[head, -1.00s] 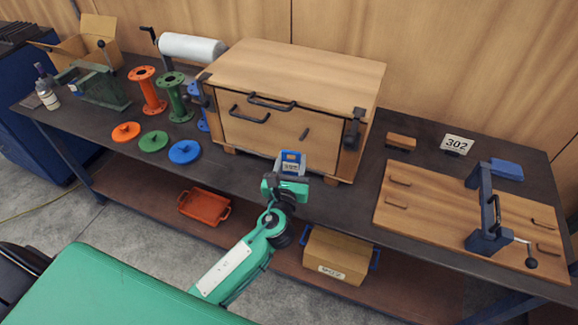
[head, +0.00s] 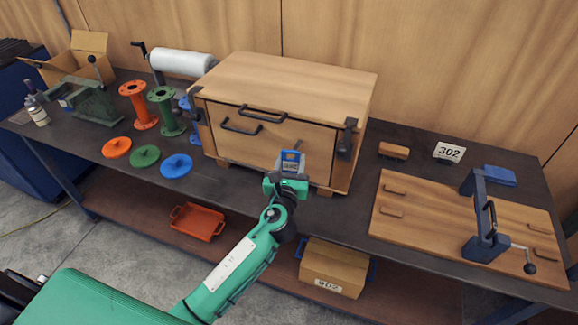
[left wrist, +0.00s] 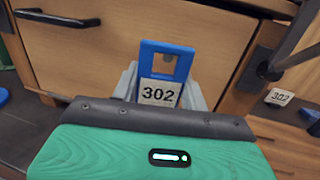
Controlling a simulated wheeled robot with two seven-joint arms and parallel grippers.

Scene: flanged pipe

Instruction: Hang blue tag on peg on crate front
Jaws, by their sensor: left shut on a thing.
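The blue tag (head: 291,162) has a square opening near its top and a white "302" label; it stands upright in the left wrist view (left wrist: 166,72). My left gripper (head: 287,180) is shut on its lower end, with the grey fingers (left wrist: 160,92) on either side. The tag is in front of the lower right part of the wooden crate's front (head: 235,138). I cannot tell whether it touches the crate. My right gripper is out of view.
The crate has black handles (head: 262,115) and a dark corner latch (head: 346,138) to the tag's right. A "302" sign (head: 449,152), a wooden board (head: 410,215) and a clamp (head: 484,220) are further right. Coloured discs (head: 145,156) lie left on the dark bench.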

